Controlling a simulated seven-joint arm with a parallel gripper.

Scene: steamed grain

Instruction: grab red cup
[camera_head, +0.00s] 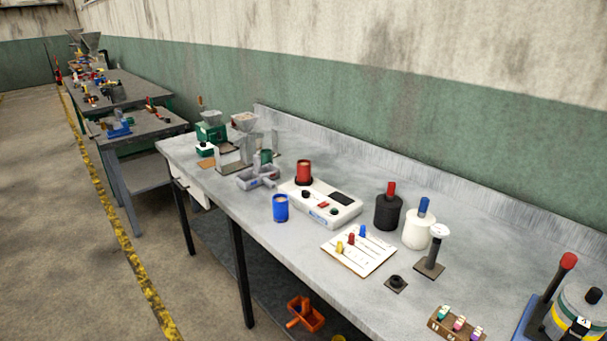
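A red cup (304,171) stands upright on the left rear part of a white device (335,209) with a dark display and small knobs. The device lies on the long grey table (225,198). A blue cup (280,207) stands on the table in front of the device, to the left and nearer the front edge. What is inside the red cup is too small to tell. My gripper does not show in this view.
Left of the red cup stand a grey tray (257,180) and a green machine (210,131). To the right are a black container (388,212), a white container (417,230) and a white slider board (358,253). A wall runs behind the table; floor is open in front.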

